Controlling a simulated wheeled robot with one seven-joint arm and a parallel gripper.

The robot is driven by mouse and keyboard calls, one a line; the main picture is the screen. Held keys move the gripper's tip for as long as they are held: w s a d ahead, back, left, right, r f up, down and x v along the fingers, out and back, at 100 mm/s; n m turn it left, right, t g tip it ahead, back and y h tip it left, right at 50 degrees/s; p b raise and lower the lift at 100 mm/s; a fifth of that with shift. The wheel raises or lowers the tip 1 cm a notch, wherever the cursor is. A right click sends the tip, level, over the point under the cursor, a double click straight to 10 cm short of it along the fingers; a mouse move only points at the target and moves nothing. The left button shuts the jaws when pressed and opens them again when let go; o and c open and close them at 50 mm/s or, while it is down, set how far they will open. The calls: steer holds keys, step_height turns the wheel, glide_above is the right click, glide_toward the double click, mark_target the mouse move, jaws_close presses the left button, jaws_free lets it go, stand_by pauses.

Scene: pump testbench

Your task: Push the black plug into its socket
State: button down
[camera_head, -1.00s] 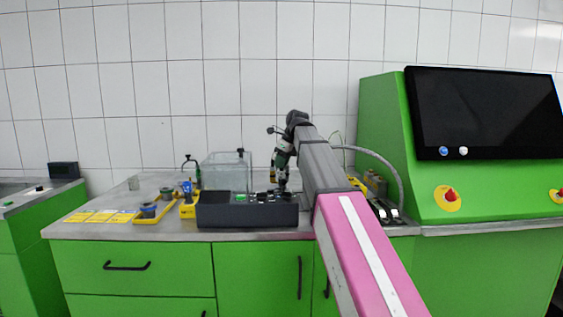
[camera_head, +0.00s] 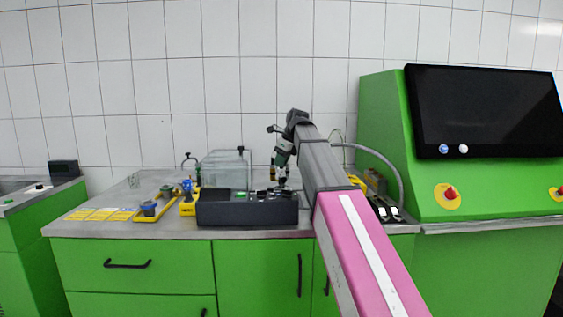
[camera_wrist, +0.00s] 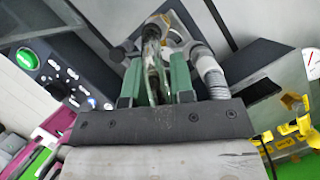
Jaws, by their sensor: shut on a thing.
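My gripper (camera_head: 281,180) points down just behind the dark control box (camera_head: 245,215) on the bench, near the box's right end. It also shows in the wrist view (camera_wrist: 155,68), where its two green fingers are closed around a slim thing. I take this thing to be the black plug, but the fingers and glare mostly hide it. I cannot make out the socket, or whether the plug touches it.
A clear tank (camera_head: 222,172) stands left of my gripper. Yellow trays with fittings (camera_head: 152,214) lie farther left. A grey hose (camera_head: 392,165) curves right of my arm, beside a green cabinet with a black screen (camera_head: 485,112). The box top carries several knobs.

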stand_by(0.3)
steer(key=c, duration=0.9)
jaws_free()
steer(key=shift+r, duration=3.45)
